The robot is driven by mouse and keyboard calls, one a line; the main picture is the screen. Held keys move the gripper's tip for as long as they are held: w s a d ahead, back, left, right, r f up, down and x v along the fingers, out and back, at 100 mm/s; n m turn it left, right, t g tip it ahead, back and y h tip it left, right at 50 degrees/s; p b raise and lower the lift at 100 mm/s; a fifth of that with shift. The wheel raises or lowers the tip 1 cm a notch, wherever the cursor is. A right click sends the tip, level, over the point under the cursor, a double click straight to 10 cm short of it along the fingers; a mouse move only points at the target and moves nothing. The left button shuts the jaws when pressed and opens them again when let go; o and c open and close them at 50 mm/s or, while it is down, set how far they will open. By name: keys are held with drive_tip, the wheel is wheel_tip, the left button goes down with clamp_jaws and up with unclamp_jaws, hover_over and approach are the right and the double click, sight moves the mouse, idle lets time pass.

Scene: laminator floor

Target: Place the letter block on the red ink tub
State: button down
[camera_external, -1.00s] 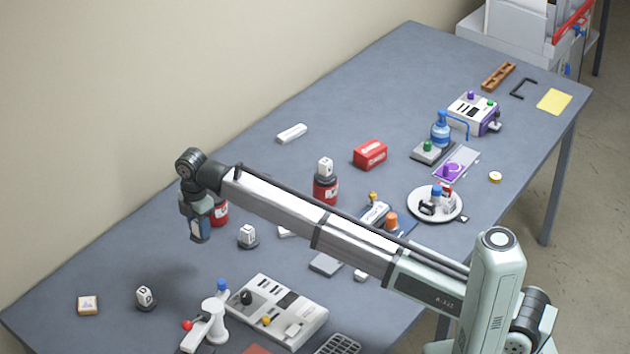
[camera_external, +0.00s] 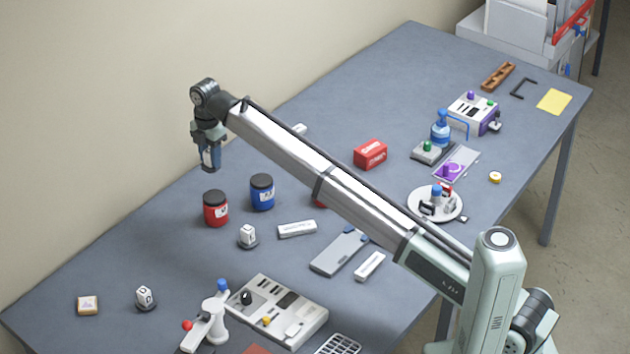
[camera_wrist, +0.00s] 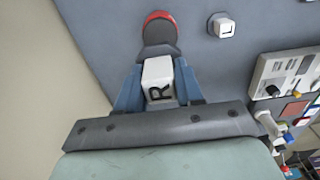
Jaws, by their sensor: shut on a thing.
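My gripper (camera_external: 210,162) is raised above the table. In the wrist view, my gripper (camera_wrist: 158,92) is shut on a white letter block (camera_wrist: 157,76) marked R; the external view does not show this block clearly. A red ink tub (camera_external: 215,208) with a black lid stands upright below the gripper. A red tub also shows in the wrist view (camera_wrist: 158,17), beyond the block and apart from it. Another red tub (camera_external: 320,201) is mostly hidden behind my arm.
A blue tub (camera_external: 262,192) stands right of the red one. A white block on a dark base (camera_external: 248,236) sits in front, and a similar one (camera_external: 145,297) at front left. A grey-white panel (camera_external: 280,312) and a white jointed stand (camera_external: 208,325) are near the front.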

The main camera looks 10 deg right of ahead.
drive_tip(key=shift+f, duration=4.95)
drive_tip(key=shift+f, duration=0.1)
drive_tip(key=c, duration=0.7)
unclamp_jaws()
wheel_tip(320, 180, up, 12)
drive_tip(key=shift+r, duration=0.1)
